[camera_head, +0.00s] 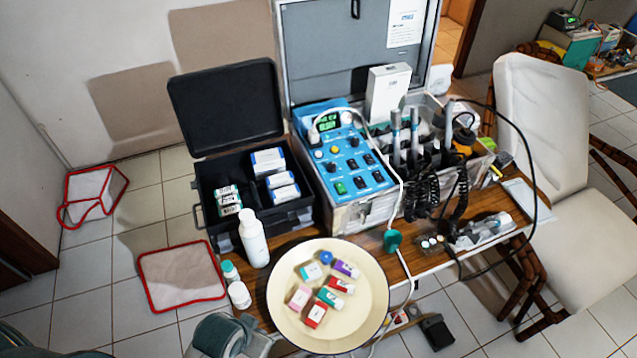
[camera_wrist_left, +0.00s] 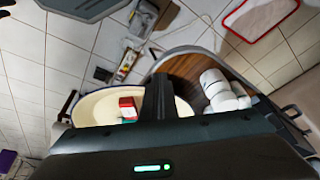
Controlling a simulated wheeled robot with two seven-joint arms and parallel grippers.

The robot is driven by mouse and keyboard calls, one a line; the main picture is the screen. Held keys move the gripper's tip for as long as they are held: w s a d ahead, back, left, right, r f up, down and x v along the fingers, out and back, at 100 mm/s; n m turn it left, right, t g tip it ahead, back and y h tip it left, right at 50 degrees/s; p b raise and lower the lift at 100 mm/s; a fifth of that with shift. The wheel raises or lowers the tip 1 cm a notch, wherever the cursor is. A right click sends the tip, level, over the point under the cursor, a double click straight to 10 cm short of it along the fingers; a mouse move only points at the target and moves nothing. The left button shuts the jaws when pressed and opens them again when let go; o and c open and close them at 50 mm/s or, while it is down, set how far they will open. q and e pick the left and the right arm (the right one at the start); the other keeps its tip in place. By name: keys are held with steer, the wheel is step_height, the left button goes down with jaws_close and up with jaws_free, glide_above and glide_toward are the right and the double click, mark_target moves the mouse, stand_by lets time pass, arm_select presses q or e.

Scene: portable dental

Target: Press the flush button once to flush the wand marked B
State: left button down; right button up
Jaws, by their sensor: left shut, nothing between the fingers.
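The dental unit's blue control panel (camera_head: 350,160) sits in an open metal case in the head view. It has a lit green display (camera_head: 327,122), several dark switches and a green button (camera_head: 340,188). Several upright wands (camera_head: 396,132) stand in the holder right of the panel, with coiled black cords below. The letters on wands and buttons are too small to read, so I cannot tell which is wand B or the flush button. My left gripper (camera_wrist_left: 158,98) is shut and empty in the left wrist view, seen over the bowl and away from the panel. My right gripper is not in view.
A cream bowl (camera_head: 280,296) with several small boxes stands on the wooden table's front. A white bottle (camera_head: 253,238) and small jars stand left of it. An open black case (camera_head: 210,213) adjoins the panel. A white cable and green plug (camera_head: 392,241) hang at the front.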

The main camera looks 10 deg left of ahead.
arm_select(q)
steer(key=w+d+r+m+t+h, duration=0.1)
steer(key=w+d+r+m, duration=0.3)
steer(key=w, duration=0.9)
steer(key=w+d+r+m+t+h+p, duration=0.1)
steer(key=w+r+m+t, duration=0.1)
steer(key=w+r, duration=0.8)
steer(key=w+d+r+m+t+h, duration=0.1)
steer(key=w+d+r+m, duration=0.15)
steer(key=w, duration=1.35)
steer(key=w+a+r+m+t, duration=0.1)
steer(key=w+a+r, duration=0.3)
steer(key=w+r, duration=0.4)
steer(key=w+m, duration=0.1)
steer(key=w, duration=0.3)
steer(key=shift+a+y, duration=0.2)
steer(key=shift+y, duration=0.2)
steer(key=shift+w, duration=0.1)
steer(key=shift+f, duration=0.1)
steer(key=b, duration=0.6)
glide_above(319, 154)
steer(key=s, duration=0.1)
steer(key=f, duration=0.6)
steer(key=shift+a+f, duration=0.25)
steer(key=shift+f+b, duration=0.3)
steer(key=shift+f, duration=0.7)
